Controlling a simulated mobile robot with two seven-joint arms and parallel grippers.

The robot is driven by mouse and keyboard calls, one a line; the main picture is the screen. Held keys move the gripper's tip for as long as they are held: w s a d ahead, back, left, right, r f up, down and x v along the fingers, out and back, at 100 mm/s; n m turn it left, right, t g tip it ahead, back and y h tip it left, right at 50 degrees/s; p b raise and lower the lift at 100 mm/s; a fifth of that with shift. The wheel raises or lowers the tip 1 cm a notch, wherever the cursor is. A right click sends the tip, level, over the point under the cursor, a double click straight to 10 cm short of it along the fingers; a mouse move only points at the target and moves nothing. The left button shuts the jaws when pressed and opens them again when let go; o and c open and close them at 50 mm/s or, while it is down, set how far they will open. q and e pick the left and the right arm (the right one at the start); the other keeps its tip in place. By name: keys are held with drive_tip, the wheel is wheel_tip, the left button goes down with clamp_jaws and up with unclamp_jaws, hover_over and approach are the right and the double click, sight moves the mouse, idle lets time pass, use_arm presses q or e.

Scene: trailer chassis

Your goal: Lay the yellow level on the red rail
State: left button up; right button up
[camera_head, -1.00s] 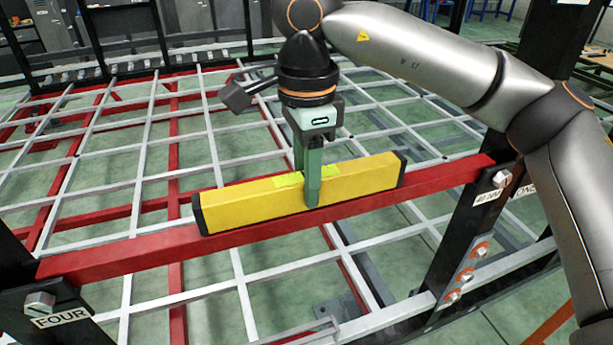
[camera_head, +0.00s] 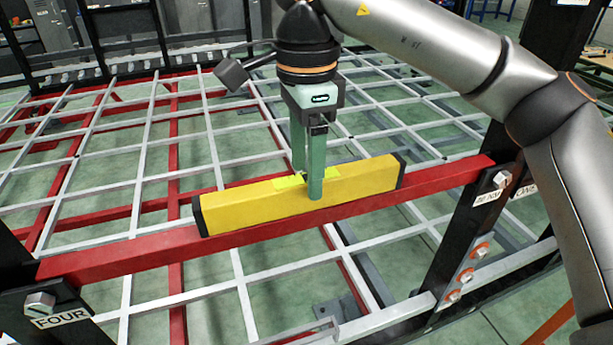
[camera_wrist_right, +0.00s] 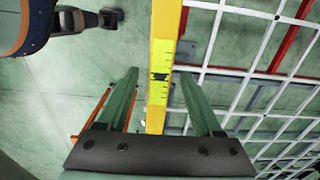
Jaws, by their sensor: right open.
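The yellow level (camera_head: 250,207), a long bar with black end caps, lies along the red rail (camera_head: 130,251) in the head view, resting on its top. A bright yellow-green vial section is at the level's middle. My right gripper (camera_head: 308,190) is open, with its green fingers on either side of the level's middle and their tips near its upper part. In the right wrist view the level (camera_wrist_right: 163,60) runs between the two spread fingers (camera_wrist_right: 160,85), with a gap on each side. My left gripper is not in view.
A white and red grid frame (camera_head: 150,130) spreads behind the rail. Dark posts with bolts stand at the rail's ends, the right one (camera_head: 470,230) near my right arm. Labels mark both posts. Green floor shows below.

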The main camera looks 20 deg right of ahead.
sight(306, 179)
wheel_tip(306, 179, up, 10)
drive_tip(key=p, duration=0.2)
drive_tip(key=shift+f, duration=0.25)
idle(1.5)
